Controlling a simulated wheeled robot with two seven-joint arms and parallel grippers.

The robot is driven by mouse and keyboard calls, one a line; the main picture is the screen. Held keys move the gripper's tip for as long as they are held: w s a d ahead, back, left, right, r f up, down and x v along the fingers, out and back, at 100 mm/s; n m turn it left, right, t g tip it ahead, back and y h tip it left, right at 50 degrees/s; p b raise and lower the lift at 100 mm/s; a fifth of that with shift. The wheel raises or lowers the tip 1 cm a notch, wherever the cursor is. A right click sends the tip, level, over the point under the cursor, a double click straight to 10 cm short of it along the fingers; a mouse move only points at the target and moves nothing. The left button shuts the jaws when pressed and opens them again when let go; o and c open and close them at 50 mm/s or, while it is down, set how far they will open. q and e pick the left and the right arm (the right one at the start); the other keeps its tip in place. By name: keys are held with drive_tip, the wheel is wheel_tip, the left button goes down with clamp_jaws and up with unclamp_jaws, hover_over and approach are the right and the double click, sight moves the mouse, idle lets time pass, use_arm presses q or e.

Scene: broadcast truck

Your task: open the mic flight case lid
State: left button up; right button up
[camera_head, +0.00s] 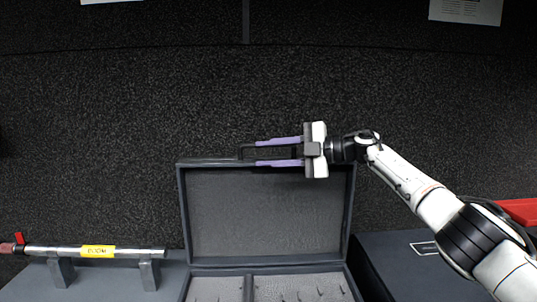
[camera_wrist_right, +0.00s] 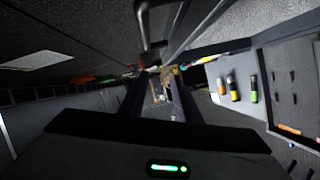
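The mic flight case (camera_head: 266,270) stands on the grey surface at the bottom middle of the head view. Its lid (camera_head: 265,215) is raised and stands about upright behind the base, showing its grey lining. A dark handle (camera_head: 243,151) sticks up at the lid's top edge; a dark loop that seems to be this handle (camera_wrist_right: 146,30) shows at the top of the right wrist view. My right gripper (camera_head: 257,153) is at the lid's top edge, its purple fingers spread and pointing left, with the tips near the handle. I cannot tell whether they touch it. My left gripper is not in view.
A metal tube with a yellow label (camera_head: 97,251) lies on two grey supports at the left. A dark case (camera_head: 400,255) is at the right, with a red object (camera_head: 518,210) behind it. A dark textured wall (camera_head: 110,130) rises behind everything.

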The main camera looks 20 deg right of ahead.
drive_tip(key=shift+d, duration=0.1)
drive_tip(key=b+v, duration=0.2)
drive_tip(key=v, duration=0.8)
drive_tip(key=shift+s, duration=0.1)
